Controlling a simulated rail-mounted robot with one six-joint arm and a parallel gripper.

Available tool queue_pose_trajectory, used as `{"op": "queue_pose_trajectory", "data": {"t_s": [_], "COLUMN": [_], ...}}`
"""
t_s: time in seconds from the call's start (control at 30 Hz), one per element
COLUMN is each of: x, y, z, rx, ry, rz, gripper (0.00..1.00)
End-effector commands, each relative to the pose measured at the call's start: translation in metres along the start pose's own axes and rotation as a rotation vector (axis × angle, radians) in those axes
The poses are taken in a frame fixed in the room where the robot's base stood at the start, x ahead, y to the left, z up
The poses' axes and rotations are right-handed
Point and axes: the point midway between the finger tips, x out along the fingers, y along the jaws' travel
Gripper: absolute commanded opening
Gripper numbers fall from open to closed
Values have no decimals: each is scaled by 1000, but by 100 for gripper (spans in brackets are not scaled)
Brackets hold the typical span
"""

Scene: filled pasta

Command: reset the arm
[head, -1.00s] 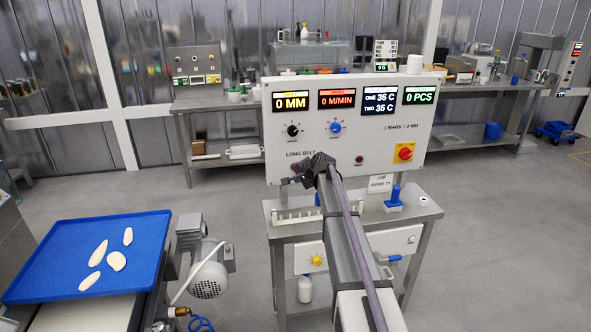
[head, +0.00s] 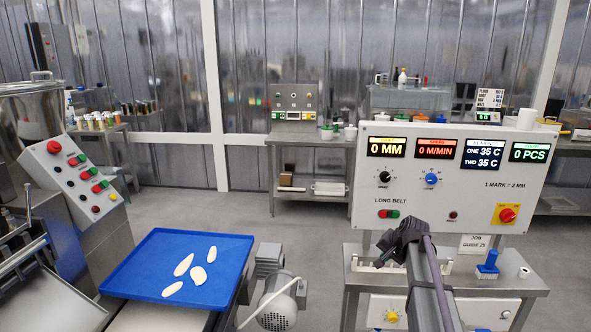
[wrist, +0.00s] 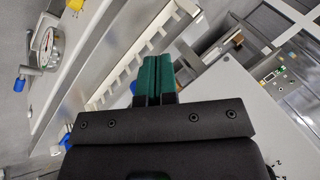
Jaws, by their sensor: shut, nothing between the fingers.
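My gripper (head: 383,250) is at the end of my raised arm, in front of the lower part of the LONG BELT control panel (head: 452,185) in the head view. In the wrist view my gripper (wrist: 153,78) shows its two green fingers side by side and closed together, with nothing between them. A slotted white rack (wrist: 140,58) lies beyond the fingers in the wrist view; I cannot tell how far off it is.
A blue tray (head: 150,285) with several pale pasta pieces (head: 198,275) sits at the lower left, beside a motor (head: 277,300). A machine with a button box (head: 70,175) stands at far left. A blue-handled brush (head: 488,265) is on the panel's metal bench (head: 520,282).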

Motion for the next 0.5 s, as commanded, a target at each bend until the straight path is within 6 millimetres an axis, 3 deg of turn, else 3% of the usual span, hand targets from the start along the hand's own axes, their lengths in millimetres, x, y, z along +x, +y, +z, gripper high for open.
{"op": "queue_pose_trajectory", "data": {"t_s": [0.03, 0.1, 0.2, 0.3, 0.4, 0.5], "x": [-17, -37, -69, -97, -113, -111], "y": [11, 25, 44, 58, 61, 49], "z": [60, 128, 218, 286, 326, 337], "rx": [-102, -254, -437, -562, -630, -667], "ry": [-67, -169, -301, -388, -411, -417], "rz": [63, 158, 273, 355, 386, 378], "gripper": [0, 0, 0, 0, 0, 0]}}
